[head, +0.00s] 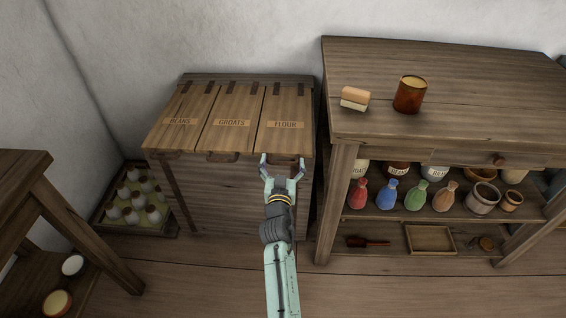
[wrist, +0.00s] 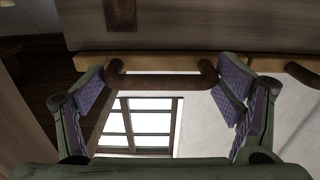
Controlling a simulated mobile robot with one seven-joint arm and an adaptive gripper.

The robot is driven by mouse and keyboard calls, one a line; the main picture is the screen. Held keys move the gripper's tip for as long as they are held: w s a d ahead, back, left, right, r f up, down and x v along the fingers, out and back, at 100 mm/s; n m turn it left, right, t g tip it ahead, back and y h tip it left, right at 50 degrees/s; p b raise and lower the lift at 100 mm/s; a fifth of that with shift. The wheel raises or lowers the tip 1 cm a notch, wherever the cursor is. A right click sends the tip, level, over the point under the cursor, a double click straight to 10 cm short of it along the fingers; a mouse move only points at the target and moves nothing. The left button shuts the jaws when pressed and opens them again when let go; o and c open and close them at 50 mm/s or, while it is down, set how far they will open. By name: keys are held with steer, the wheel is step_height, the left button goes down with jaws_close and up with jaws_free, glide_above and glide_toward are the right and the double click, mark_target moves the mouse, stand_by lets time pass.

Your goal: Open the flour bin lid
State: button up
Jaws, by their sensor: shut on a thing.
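The wooden bin (head: 222,195) in the head view has three sloping lids marked beans, groats and flour. The flour lid (head: 287,107) is at the right and lies closed, level with the groats lid (head: 232,112) and beans lid (head: 185,112). My gripper (head: 282,161) is at the front edge of the flour lid. In the head view my gripper partly hides that handle.
A tall wooden worktable (head: 450,85) stands close on the right, with a sponge-like block (head: 355,98) and a brown cup (head: 410,94) on top. Jars and coloured bottles fill its shelf. A low crate (head: 136,197) and another table (head: 22,185) stand left. Floor in front is clear.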

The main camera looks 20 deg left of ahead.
steer(key=shift+w+r, duration=0.1)
steer(key=shift+r, duration=0.05)
steer(key=c, duration=1.1)
